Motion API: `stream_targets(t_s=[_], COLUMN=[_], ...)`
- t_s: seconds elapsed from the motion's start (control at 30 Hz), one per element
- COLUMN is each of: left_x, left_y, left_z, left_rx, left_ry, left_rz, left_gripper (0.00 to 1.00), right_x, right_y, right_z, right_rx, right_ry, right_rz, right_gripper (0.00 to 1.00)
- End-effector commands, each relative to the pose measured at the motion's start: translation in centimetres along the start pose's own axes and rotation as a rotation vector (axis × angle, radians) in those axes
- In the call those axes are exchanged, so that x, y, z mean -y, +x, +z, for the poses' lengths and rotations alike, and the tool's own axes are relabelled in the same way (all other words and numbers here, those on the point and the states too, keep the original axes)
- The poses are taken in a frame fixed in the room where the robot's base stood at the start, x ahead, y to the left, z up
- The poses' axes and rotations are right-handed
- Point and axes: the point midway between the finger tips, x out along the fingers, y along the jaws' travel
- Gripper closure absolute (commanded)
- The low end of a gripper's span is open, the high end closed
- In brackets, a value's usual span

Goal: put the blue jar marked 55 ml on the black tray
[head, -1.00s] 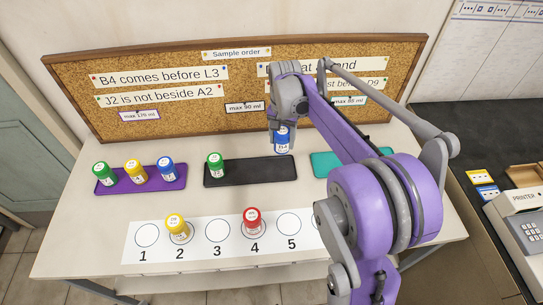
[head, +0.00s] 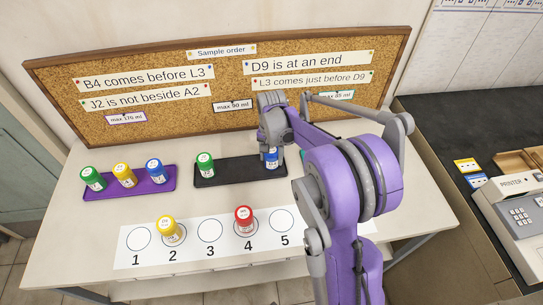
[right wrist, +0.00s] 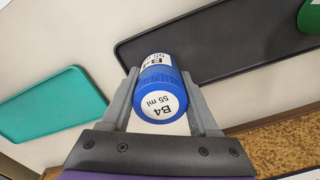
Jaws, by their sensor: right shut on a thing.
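My right gripper (head: 272,147) is shut on the blue jar (head: 271,161), gripping it between two grey fingers. The tray also shows behind the jar in the right wrist view (right wrist: 225,45). A green jar (head: 205,163) stands at the tray's left end. My left gripper is out of view.
A purple tray (head: 133,191) holds a green, a yellow and another blue jar. A numbered strip (head: 190,240) in front has a yellow jar (head: 168,229) on 2 and a red jar (head: 244,219) on 4. The teal tray (right wrist: 55,85) is mostly hidden by my arm in the head view.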

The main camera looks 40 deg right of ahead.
Motion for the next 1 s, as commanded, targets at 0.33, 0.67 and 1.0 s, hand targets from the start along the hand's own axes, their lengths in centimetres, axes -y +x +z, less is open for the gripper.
stream_targets(t_s=[0.33,0.67,1.0], left_x=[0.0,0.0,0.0], left_y=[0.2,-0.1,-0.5], left_z=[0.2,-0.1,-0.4], left_rx=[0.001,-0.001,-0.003], left_ry=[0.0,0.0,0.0], left_rz=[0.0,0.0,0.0], left_gripper=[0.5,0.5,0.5], right_x=[0.0,0.0,0.0], right_y=[0.3,-0.6,-7.4], right_z=[0.0,0.0,0.0], right_rx=[0.0,0.0,0.0], right_ry=[0.0,0.0,0.0], right_rz=[0.0,0.0,0.0], right_gripper=[0.09,0.09,0.09])
